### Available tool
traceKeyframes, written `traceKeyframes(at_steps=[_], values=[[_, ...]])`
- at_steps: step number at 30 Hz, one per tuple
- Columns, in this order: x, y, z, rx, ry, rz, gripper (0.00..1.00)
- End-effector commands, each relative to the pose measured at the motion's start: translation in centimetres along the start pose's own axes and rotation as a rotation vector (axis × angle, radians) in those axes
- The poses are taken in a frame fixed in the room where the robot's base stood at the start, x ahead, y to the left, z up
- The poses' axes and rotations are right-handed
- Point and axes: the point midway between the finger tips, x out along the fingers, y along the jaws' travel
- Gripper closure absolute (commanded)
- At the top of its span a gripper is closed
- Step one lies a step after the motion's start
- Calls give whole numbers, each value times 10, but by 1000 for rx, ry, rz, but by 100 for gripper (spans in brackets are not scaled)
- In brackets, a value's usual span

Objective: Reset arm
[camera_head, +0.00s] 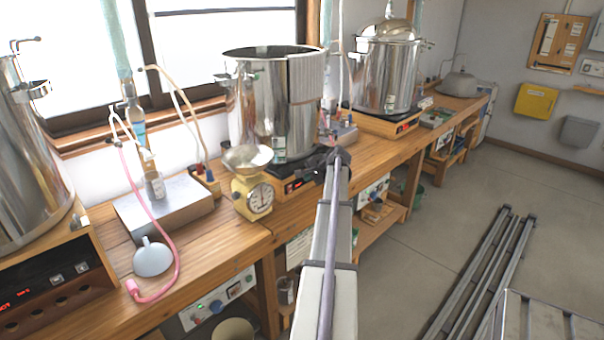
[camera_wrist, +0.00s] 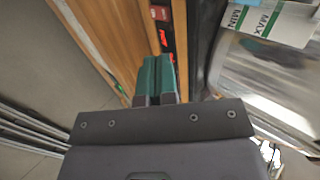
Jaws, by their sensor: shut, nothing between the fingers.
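My gripper (camera_head: 322,163) is at the end of my arm in the head view, close in front of the middle steel pot (camera_head: 285,98) and the burner (camera_head: 294,184) under it. In the wrist view my gripper (camera_wrist: 157,74) shows its two green fingers pressed together with nothing between them. The fingers point along the wooden bench edge (camera_wrist: 100,35), beside a dark panel with red lit digits. I cannot tell whether the gripper touches anything.
A yellow scale (camera_head: 254,196), a white funnel (camera_head: 152,258) and a pink hose (camera_head: 172,262) are on the bench to the left. A lidded pot (camera_head: 385,75) stands farther back. Metal rails (camera_head: 480,275) run along the floor; the grey floor at right is mostly clear.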

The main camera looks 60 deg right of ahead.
Motion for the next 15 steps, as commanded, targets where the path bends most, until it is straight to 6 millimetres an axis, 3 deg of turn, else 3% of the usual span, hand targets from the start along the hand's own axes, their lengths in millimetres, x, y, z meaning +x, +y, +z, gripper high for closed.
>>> traceKeyframes(at_steps=[1,3,15], values=[[-12,-5,1,1,0,0,100],[-15,-4,1,0,-1,0,100],[-14,-2,0,-1,-1,0,100]])
